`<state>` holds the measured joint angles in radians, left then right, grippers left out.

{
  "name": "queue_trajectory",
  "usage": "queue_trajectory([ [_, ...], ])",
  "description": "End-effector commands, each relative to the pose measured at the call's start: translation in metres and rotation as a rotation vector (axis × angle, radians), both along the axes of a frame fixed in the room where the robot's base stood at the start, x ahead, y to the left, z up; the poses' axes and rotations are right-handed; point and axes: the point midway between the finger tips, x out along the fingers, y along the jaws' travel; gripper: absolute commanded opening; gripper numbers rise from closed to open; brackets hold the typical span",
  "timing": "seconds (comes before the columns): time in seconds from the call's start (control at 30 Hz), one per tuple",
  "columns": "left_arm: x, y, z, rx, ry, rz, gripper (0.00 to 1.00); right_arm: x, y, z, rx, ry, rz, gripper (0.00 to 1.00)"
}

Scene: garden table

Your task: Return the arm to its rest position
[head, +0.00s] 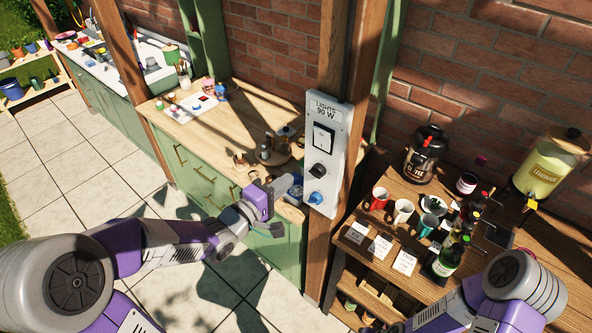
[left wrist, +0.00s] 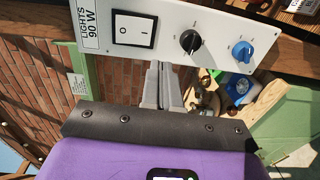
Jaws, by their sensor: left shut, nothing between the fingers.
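My left gripper (head: 282,185) is in front of the wooden post, just left of the white control panel (head: 326,160). Its fingers are shut with nothing between them. In the left wrist view the shut fingers (left wrist: 164,85) point toward the lower edge of the panel (left wrist: 218,22); whether they touch it I cannot tell. The panel reads "LIGHTS 90 W" and carries a rocker switch (left wrist: 134,29), a black knob (left wrist: 190,41) and a blue knob (left wrist: 242,51). My right arm shows at the lower right of the head view, but its gripper is not visible.
A wooden post (head: 344,55) bears the panel. A green cabinet with a wooden counter (head: 235,118) stands at the left. A drinks table (head: 390,172) at the right holds cups, bottles and a lemonade dispenser (head: 550,165). The paved floor (head: 60,150) at the left is open.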

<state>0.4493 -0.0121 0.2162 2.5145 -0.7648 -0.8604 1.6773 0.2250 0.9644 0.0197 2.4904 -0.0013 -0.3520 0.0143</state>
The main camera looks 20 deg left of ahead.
Motion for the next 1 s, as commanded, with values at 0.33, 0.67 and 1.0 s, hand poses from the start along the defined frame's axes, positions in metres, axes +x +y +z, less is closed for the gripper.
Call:
queue_trajectory([
  [0.33,-0.016,0.006,-0.002,0.000,-0.001,0.000,0.00,0.000,0.000,0.000,0.000,0.000,0.000,0.43],
  [0.67,-0.015,0.006,-0.002,0.000,0.000,0.000,0.00,0.000,0.000,0.000,0.000,0.000,0.000,0.43],
  [1.0,-0.003,0.002,-0.109,0.150,0.155,0.003,0.00,0.000,0.000,-0.027,0.000,0.000,0.000,0.43],
])
